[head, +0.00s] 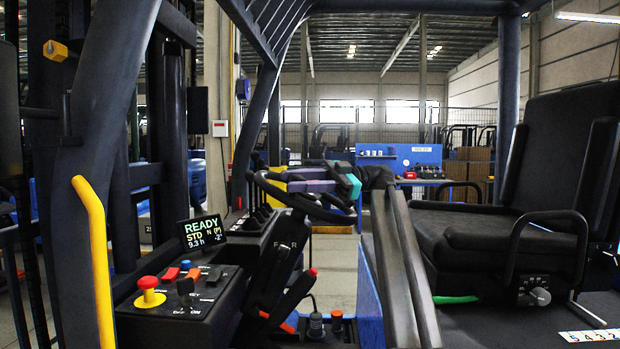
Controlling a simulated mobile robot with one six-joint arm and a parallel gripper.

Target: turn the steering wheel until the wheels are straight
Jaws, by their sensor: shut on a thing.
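The black steering wheel (274,190) sits tilted on its column in the middle of the head view, inside the forklift cab. My gripper (292,181), with purple fingers and teal and yellow parts, reaches in from the right over the wheel. It is shut on the wheel at its upper side; the fingers hide the exact grip spot. A small display (204,233) left of the wheel reads "READY", "STD N (M)", "9.3 h" and what looks like "-2°". The truck's road wheels are not in view.
A console (185,305) with a red mushroom button (148,283) and small levers lies at the lower left. A yellow grab bar (95,255) and dark posts stand left. The black seat (470,235) with its armrest (545,218) fills the right. Cab posts and roof bars frame the space.

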